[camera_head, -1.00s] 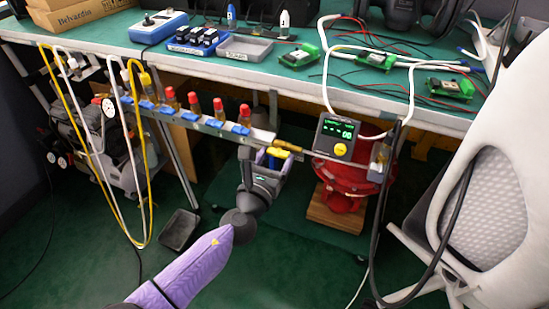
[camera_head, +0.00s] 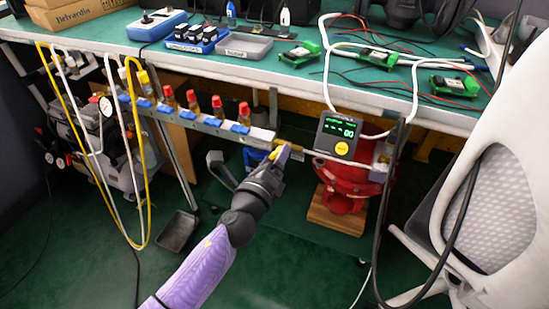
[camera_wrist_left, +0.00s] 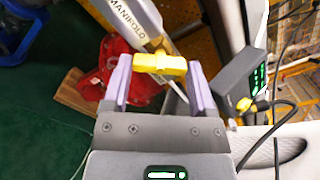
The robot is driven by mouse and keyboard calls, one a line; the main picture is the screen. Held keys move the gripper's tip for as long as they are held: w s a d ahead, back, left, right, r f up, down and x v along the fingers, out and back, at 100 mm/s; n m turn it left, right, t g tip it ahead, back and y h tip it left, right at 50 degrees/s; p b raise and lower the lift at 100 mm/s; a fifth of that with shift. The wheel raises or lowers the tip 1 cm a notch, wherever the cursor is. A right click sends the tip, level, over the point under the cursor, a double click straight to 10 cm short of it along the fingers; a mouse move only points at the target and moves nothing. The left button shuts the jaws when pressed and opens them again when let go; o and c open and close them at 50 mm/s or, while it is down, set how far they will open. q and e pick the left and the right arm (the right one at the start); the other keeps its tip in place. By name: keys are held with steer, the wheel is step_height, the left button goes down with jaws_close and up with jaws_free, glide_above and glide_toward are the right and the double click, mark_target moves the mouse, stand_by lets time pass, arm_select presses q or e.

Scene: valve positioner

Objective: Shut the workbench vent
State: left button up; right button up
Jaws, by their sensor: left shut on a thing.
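The grey manifold bar (camera_head: 205,123) runs below the workbench's front edge and carries several red-capped fittings. At its right end is a small yellow valve handle (camera_wrist_left: 160,64), which lies crosswise between my purple fingers in the left wrist view. My left gripper (camera_head: 281,154) is shut on this handle; its fingers hide much of it in the head view. A brass fitting joins the bar beside the handle in the wrist view. A dark display box (camera_head: 338,136) with a yellow button stands to the right and seems to read 00. My right gripper is not in view.
The workbench top (camera_head: 110,38) overhangs the bar. A red round body (camera_head: 345,180) on a wooden block stands below the display. A white chair (camera_head: 480,210) and black cable are at right; yellow and white hoses (camera_head: 137,190) hang at left.

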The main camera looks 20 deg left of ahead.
arm_select(q)
steer(key=n, duration=0.7)
steer(key=shift+n, duration=0.3)
steer(key=shift+n+p, duration=0.3)
steer(key=shift+f, duration=0.1)
steer(key=o, duration=1.2)
steer(key=shift+c, duration=0.2)
steer(key=s+p, duration=0.2)
steer(key=s, duration=0.8)
steer(key=shift+a+p, duration=0.2)
steer(key=shift+p, duration=0.15)
